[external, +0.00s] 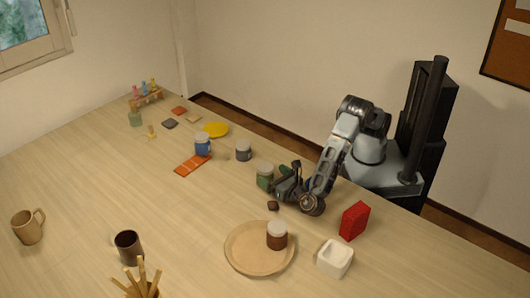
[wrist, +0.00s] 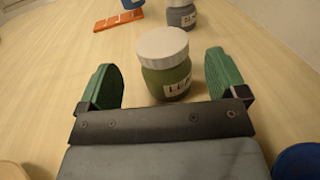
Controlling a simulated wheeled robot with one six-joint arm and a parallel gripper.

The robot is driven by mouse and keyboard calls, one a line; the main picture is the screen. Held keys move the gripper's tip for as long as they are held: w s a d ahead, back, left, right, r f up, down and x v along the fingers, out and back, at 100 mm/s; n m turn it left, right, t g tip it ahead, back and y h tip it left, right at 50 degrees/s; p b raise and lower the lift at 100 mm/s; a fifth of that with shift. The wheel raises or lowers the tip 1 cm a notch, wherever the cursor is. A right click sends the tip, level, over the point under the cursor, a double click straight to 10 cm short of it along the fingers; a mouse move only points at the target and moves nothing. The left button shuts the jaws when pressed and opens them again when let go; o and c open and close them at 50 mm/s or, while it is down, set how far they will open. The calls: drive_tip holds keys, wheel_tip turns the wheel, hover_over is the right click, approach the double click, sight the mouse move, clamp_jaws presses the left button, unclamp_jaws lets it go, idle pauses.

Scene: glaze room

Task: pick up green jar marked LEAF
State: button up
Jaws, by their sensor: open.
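The green jar marked LEAF (wrist: 168,80) has a white lid and stands upright on the table. Part of its label shows at its lower front in the wrist view. In the external view the green jar (external: 265,177) stands just left of my gripper (external: 279,180). In the wrist view my gripper (wrist: 164,85) is open, with one green finger to the left of the jar and one to the right. The jar's near part lies between the fingertips, with a gap visible on each side.
A grey jar (external: 243,151) and a blue jar (external: 202,146) stand beyond, near an orange strip (external: 192,165). A round tray (external: 233,257) holds a brown jar (external: 277,236). A red box (external: 354,221) and a white dish (external: 335,258) are right of it.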

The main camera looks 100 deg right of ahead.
sight(271, 174)
drive_tip(key=p+x, duration=0.1)
drive_tip(key=x, duration=0.4)
drive_tip(key=shift+s, duration=0.1)
drive_tip(key=shift+c, duration=0.5)
drive_tip(key=c, duration=1)
drive_tip(key=shift+c, duration=0.2)
